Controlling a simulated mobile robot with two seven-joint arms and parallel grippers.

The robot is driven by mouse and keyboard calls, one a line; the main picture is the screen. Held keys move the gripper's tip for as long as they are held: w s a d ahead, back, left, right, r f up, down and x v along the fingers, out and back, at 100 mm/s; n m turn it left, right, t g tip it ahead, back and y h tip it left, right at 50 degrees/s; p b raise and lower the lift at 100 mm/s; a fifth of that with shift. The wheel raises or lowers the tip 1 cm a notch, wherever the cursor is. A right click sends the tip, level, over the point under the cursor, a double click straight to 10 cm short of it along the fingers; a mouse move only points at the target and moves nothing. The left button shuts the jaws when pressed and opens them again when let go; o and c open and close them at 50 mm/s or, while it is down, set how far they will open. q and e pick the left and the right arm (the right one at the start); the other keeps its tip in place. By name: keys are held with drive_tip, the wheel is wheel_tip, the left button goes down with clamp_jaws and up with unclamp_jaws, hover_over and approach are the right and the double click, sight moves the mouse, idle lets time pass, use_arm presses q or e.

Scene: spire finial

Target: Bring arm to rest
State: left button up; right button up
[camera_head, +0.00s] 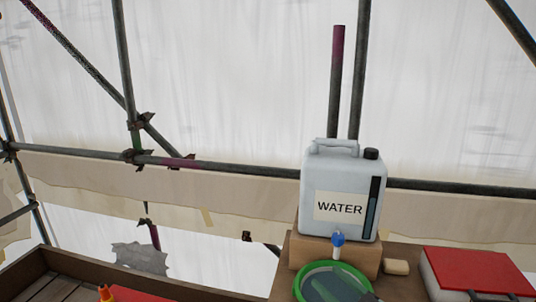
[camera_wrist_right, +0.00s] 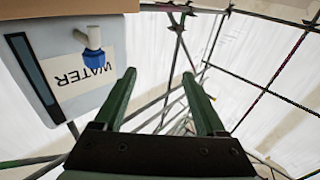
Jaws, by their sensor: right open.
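My right gripper (camera_wrist_right: 162,88) shows in the right wrist view, with its two green fingers apart and nothing between them. A white water jug (camera_head: 340,190) with a WATER label, a dark cap and a blue tap stands on a wooden block in the head view. The jug also shows upside down at the upper left of the right wrist view (camera_wrist_right: 50,85), beyond the fingers and apart from them. In the head view, dark shapes at the bottom edge by the green-rimmed basin may be part of my right gripper; I cannot tell clearly. My left gripper is not in view.
The green-rimmed basin (camera_head: 303,282) sits below the tap (camera_head: 337,240). A soap-like bar (camera_head: 396,267) lies right of the block (camera_head: 309,251). A red-topped box (camera_head: 478,270) is at the lower right. Scaffold poles (camera_head: 240,168) and white sheeting stand behind.

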drive_tip(key=s+d+f+m+g+h, duration=0.1)
drive_tip(key=s+f+m+h, duration=0.1)
drive_tip(key=s, duration=0.3)
drive_tip(key=s+d+f+m+g+h, duration=0.1)
drive_tip(key=s+f+g+h, duration=0.1)
drive_tip(key=s+f+h, duration=0.2)
drive_tip(key=s+f+m+g+h, duration=0.1)
drive_tip(key=s+f+m+h, duration=0.1)
drive_tip(key=s, duration=0.4)
drive_tip(key=shift+d+f+m+g+h, duration=0.2)
drive_tip(key=shift+f+h, duration=0.1)
drive_tip(key=shift+f, duration=0.35)
drive_tip(key=shift+d+f+m+g+h, duration=0.1)
drive_tip(key=shift+d+f+g+h, duration=0.15)
drive_tip(key=shift+f, duration=0.4)
drive_tip(key=s+d+f+g+h, duration=0.15)
drive_tip(key=s+g, duration=0.25)
drive_tip(key=s, duration=0.6)
drive_tip(key=s+d+f+g, duration=0.1)
drive_tip(key=s+d+g, duration=0.15)
drive_tip(key=s, duration=0.75)
drive_tip(key=w+a+f+t+y+b, duration=0.1)
drive_tip(key=w+a+f+t, duration=0.1)
drive_tip(key=f, duration=0.4)
drive_tip(key=w+a+f+t+y+b, duration=0.1)
drive_tip(key=w+a+f+t, duration=0.1)
drive_tip(key=f, duration=0.4)
drive_tip(key=shift+w+a+f+t, duration=0.35)
drive_tip(key=shift+a+f+t, duration=0.05)
drive_tip(key=shift+a+t, duration=0.15)
